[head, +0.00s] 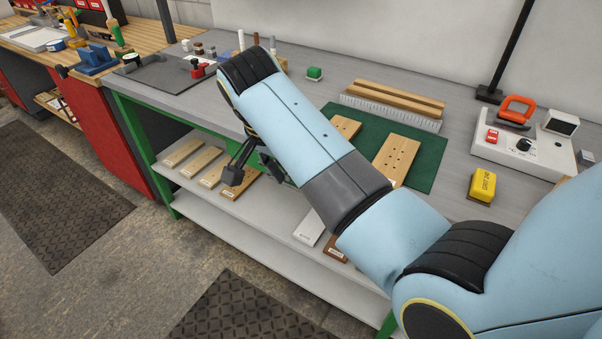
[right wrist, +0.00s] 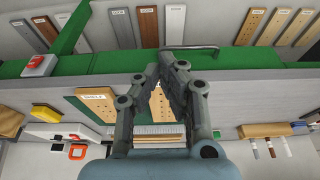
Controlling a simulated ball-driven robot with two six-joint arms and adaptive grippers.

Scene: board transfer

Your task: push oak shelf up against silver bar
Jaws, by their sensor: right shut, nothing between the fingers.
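The oak shelf (head: 397,153) is a light wooden board with several holes, lying on a green mat; in the right wrist view (right wrist: 97,103) its label seems to read SHELF. The silver bar (head: 390,113) is a long ruled metal strip along the back of the mat, apart from the board; it shows in the right wrist view (right wrist: 160,130). My right gripper (head: 240,170) is shut and empty, out by the bench's front edge, left of the board and not touching it. My right forearm hides part of the mat. My left gripper is out of view.
A second board (head: 345,128) lies on the green mat (head: 430,165), partly behind my arm. Two wooden strips (head: 400,95) lie behind the silver bar. A yellow block (head: 482,186) and a control box (head: 525,145) stand at right. Several boards lie on the lower shelf (head: 240,225).

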